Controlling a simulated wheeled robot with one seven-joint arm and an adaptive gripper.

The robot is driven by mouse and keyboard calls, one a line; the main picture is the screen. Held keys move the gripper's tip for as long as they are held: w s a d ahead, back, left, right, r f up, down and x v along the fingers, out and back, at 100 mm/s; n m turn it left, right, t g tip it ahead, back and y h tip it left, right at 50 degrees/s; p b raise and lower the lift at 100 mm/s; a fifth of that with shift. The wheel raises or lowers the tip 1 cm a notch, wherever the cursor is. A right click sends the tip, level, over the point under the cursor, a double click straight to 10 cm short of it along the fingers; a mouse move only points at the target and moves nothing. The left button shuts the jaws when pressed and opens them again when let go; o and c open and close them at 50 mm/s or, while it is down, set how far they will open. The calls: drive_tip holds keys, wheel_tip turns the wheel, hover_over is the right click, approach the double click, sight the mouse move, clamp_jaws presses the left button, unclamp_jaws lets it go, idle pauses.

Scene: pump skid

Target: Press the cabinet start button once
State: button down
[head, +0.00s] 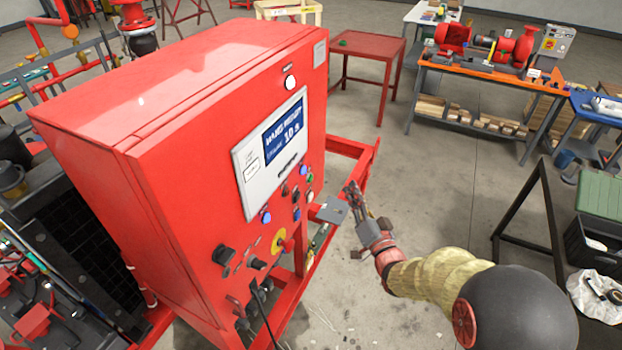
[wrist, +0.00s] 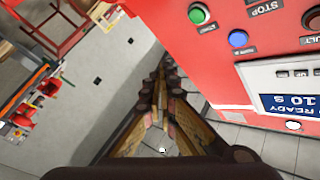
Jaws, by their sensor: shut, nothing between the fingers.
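The red control cabinet (head: 195,130) stands at the left in the head view, its front panel facing right. A green button (wrist: 199,14) with a small label below shows at the top of the wrist view. The small green button also shows in the head view (head: 309,178), near the panel's right edge. I cannot read its label surely. My gripper (head: 352,188) is shut and empty, out in front of the panel and apart from it. In the wrist view its fingertips (wrist: 165,68) point past the cabinet's edge, with floor behind them.
A blue button (wrist: 238,39) and a STOP label sit near the green one. A yellow-ringed red knob (head: 279,242) is lower on the panel. The display (head: 283,135) reads 10 s. A red frame (head: 345,148) juts out beside the cabinet. Open floor lies right of it.

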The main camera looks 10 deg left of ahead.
drive_tip(key=w+a+b, duration=0.1)
drive_tip(key=w+a, duration=0.2)
drive_tip(key=a, duration=0.5)
drive_tip(key=shift+b, duration=0.3)
drive_tip(key=shift+w+a+b, duration=0.25)
drive_tip(key=shift+a+b, duration=0.6)
drive_tip(key=shift+b, duration=0.1)
idle(2.1)
drive_tip(key=shift+d, duration=0.1)
drive_tip(key=shift+s+d, duration=0.3)
drive_tip(key=shift+d, duration=0.4)
drive_tip(key=d, duration=0.1)
drive_tip(key=s+d, duration=0.1)
drive_tip(key=d, duration=0.1)
drive_tip(key=d+b, duration=0.1)
drive_tip(key=shift+s+d, duration=0.35)
